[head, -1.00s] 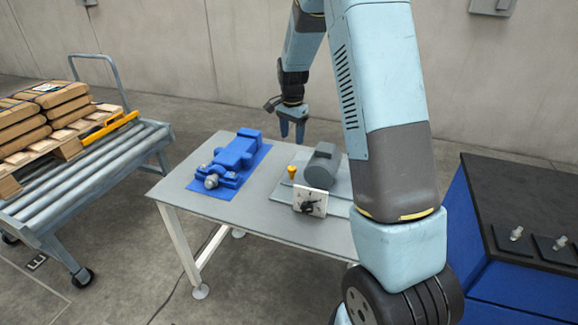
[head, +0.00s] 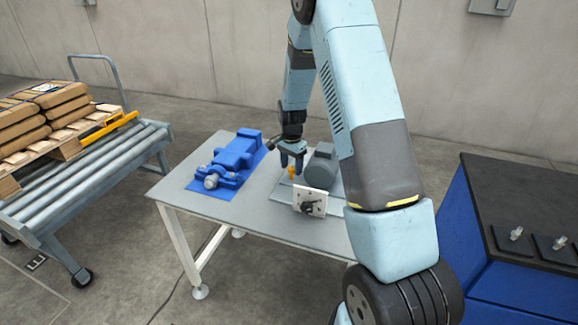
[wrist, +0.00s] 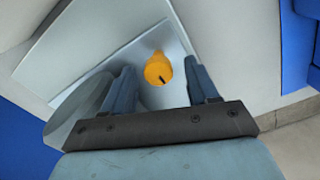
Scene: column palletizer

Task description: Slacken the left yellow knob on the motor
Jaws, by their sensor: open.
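A grey motor (head: 320,166) sits on a pale base plate on the table, with a yellow knob (head: 291,172) at its left side. My gripper (head: 291,164) is over this knob, fingers pointing down. In the wrist view the yellow knob (wrist: 158,69) has a dark slot mark and shows between and just beyond the two open blue fingers of my gripper (wrist: 162,78). I cannot tell whether either finger touches it. The motor's grey body (wrist: 80,106) shows at the left of the wrist view. No second yellow knob shows; my arm hides part of the motor's right side.
A blue machine part (head: 236,154) lies on a blue mat left of the motor. A white plate with a black handle (head: 311,201) stands in front of the motor. The grey table's (head: 230,212) front left is clear. A roller cart (head: 98,165) stands left.

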